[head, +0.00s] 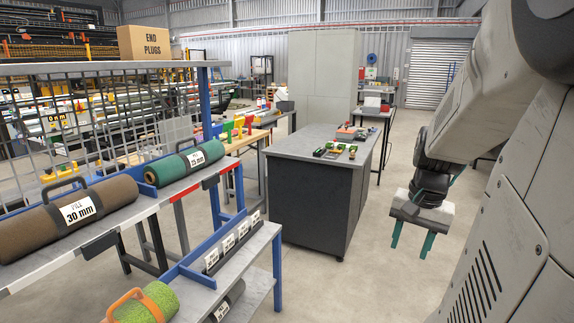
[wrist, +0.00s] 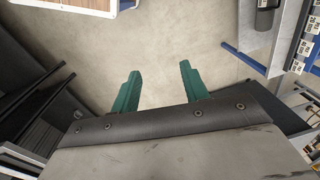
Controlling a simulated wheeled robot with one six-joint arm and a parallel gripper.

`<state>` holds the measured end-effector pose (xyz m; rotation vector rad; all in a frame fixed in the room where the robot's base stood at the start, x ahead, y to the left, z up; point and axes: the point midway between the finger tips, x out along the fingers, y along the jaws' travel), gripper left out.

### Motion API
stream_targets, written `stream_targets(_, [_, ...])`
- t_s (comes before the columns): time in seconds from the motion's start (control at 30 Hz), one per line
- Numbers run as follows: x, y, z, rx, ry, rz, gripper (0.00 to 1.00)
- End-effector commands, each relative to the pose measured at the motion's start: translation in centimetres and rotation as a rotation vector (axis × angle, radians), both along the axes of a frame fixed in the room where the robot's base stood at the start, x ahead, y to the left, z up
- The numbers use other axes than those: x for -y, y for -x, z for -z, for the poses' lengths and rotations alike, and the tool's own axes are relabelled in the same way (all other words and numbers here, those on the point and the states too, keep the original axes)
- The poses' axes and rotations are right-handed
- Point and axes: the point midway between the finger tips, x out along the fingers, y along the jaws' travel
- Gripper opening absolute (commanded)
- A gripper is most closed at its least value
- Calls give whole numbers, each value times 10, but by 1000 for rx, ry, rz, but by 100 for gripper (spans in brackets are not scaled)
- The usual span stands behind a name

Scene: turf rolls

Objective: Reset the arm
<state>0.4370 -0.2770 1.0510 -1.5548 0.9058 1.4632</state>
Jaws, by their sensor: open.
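My gripper (head: 412,238) hangs at the right of the head view, its teal fingers pointing down over bare floor. The fingers are apart, with nothing between them. In the wrist view my gripper (wrist: 158,85) also shows two separated teal fingers with only floor beyond. On the left rack, a brown turf roll (head: 30,232) labelled 30 mm and a dark green roll (head: 180,165) lie on the upper shelf. A bright green roll (head: 150,305) with an orange handle lies on the lower shelf. My gripper is well apart from all of them.
A dark cabinet (head: 310,205) with a grey top and small items stands mid-floor, left of my gripper. The rack's grey shelf edge (head: 130,222) and blue posts fill the left. An END PLUGS box (head: 145,42) sits on top. Floor (head: 360,285) between cabinet and arm is clear.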

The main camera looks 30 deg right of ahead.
Motion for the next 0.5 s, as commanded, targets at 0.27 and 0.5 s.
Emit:
stream_targets(0.27, [-130, 3, -22, -77, -2, -567, 45])
stream_targets(0.5, [-201, 15, -34, -39, 78, -895, 45])
